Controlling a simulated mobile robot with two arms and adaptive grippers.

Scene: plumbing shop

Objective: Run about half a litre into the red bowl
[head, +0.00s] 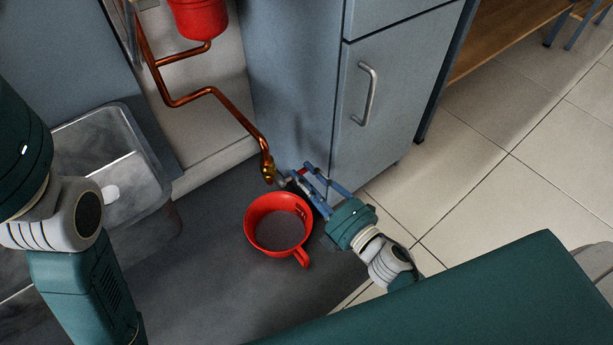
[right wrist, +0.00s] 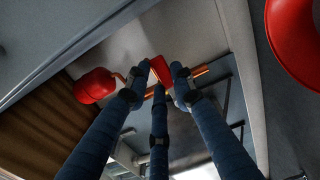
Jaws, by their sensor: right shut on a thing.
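The red bowl (head: 250,221), with a side handle, stands upright on the dark grey surface. Dark marks show on its inner wall; its inside looks grey, and I cannot tell whether that is liquid or the bottom. The brass tap (head: 268,168) ends the copper pipe just beyond the bowl's far rim in the picture. I see no stream. My right gripper (head: 301,181) is beside the tap, shut on a small red piece, seemingly the tap's handle (right wrist: 158,68). The bowl's edge shows in the right wrist view (right wrist: 296,45). My left gripper is out of the picture.
The copper pipe (head: 208,92) runs down from a red vessel (head: 198,17). A grey-blue cabinet (head: 388,95) stands behind my right gripper. Tiled floor (head: 500,180) is open at right.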

